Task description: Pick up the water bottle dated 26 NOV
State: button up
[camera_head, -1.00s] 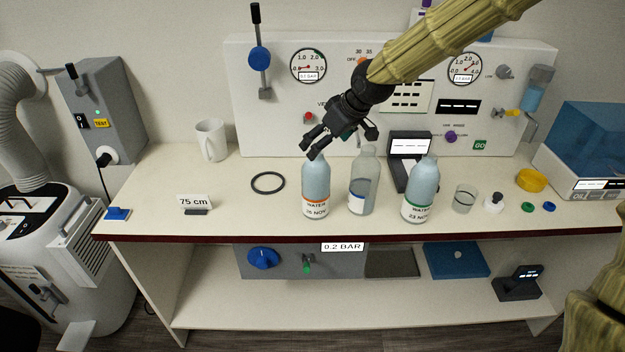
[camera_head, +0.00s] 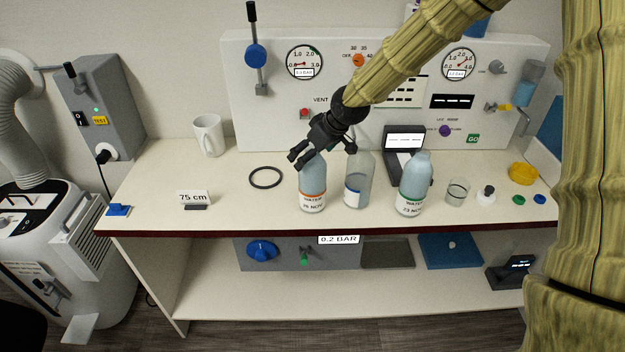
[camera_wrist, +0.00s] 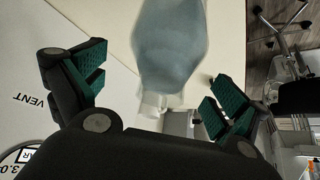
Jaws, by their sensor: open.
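A blue-tinted water bottle with an orange-edged label (camera_head: 312,187) stands upright on the counter. Its small date reads like 26 NOV, though the first digits are blurred. My gripper (camera_head: 322,156) is open at the bottle's top, and the gripper hides its cap. In the wrist view the bottle (camera_wrist: 170,45) lies between the spread fingers, its pale cap end towards the palm, with gaps to both pads. A bottle with a green-edged label (camera_head: 414,185), dated 23 NOV, stands further right.
A black ring (camera_head: 265,187), a 75 cm sign (camera_head: 194,198) and a white mug (camera_head: 209,136) are to the left. The gauge panel (camera_head: 285,105) stands behind. The counter's front left is mostly free.

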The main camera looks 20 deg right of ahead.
jog(key=x, duration=0.2)
jog(key=shift+a+f+p, duration=0.1)
jog(key=shift+f+p, duration=0.15)
jog(key=shift+p, duration=0.15)
jog(key=shift+w, duration=0.1)
grip_shut()
